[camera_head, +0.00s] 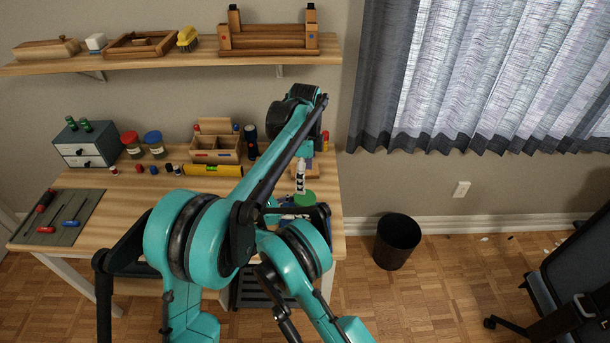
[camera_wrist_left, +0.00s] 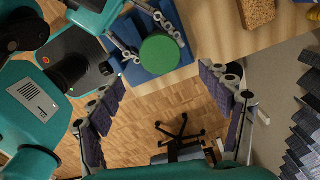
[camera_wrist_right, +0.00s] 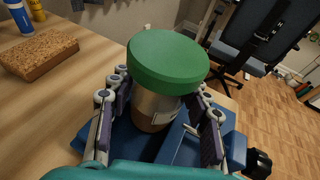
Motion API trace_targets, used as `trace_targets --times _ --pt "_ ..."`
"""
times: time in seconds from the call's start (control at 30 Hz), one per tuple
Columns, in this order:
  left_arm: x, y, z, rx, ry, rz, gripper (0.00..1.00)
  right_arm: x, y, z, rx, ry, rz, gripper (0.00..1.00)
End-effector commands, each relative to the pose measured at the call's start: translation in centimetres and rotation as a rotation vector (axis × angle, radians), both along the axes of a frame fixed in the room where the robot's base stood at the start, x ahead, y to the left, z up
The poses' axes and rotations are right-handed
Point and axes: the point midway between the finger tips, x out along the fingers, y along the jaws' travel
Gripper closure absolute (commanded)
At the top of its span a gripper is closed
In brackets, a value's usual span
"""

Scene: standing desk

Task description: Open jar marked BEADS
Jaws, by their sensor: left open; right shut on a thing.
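A clear jar (camera_wrist_right: 155,110) with a green lid (camera_wrist_right: 167,57) stands upright over a blue piece (camera_wrist_right: 95,143) on the desk. A pale label shows on the jar, but I cannot read it. My right gripper (camera_wrist_right: 163,92) is shut around the jar body, below the lid. In the head view the green lid (camera_head: 304,198) shows at the desk's right front, partly behind my arms. In the left wrist view my left gripper (camera_wrist_left: 162,75) is open and empty, with the lid (camera_wrist_left: 160,54) ahead between its fingers' directions, apart from them.
A red-lidded jar (camera_head: 130,143) and a blue-lidded jar (camera_head: 154,143) stand at the back left by a drawer box (camera_head: 85,150). A brown block (camera_wrist_right: 40,57) lies near the held jar. A yellow level (camera_head: 212,170) lies mid-desk. A dark bin (camera_head: 397,243) stands on the floor.

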Motion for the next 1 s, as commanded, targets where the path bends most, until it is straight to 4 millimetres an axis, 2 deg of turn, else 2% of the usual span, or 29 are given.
trace_targets --times 0.1,0.2,0.33,0.53,0.8,1.0 --pt "0.0 0.0 0.0 0.000 0.000 -0.239 0.22 0.0 0.0 -0.1 0.001 0.001 0.000 1.00" --pt "0.0 0.0 0.0 0.000 0.000 -0.395 0.22 0.0 0.0 -0.1 0.001 0.001 0.000 1.00" --pt "0.0 0.0 0.0 0.000 0.000 -0.521 0.22 0.0 0.0 -0.1 0.001 0.002 0.000 1.00" --pt "0.0 0.0 -1.2 0.000 0.000 -0.575 0.22 0.0 0.0 -0.1 0.001 0.001 0.000 1.00" --pt "0.0 0.0 -5.5 0.000 0.000 -0.572 0.22 0.0 0.0 -0.1 0.001 0.001 0.000 1.00" --pt "0.0 0.0 -7.6 0.000 0.000 -0.571 0.22 0.0 0.0 -0.1 0.002 0.001 0.000 1.00"
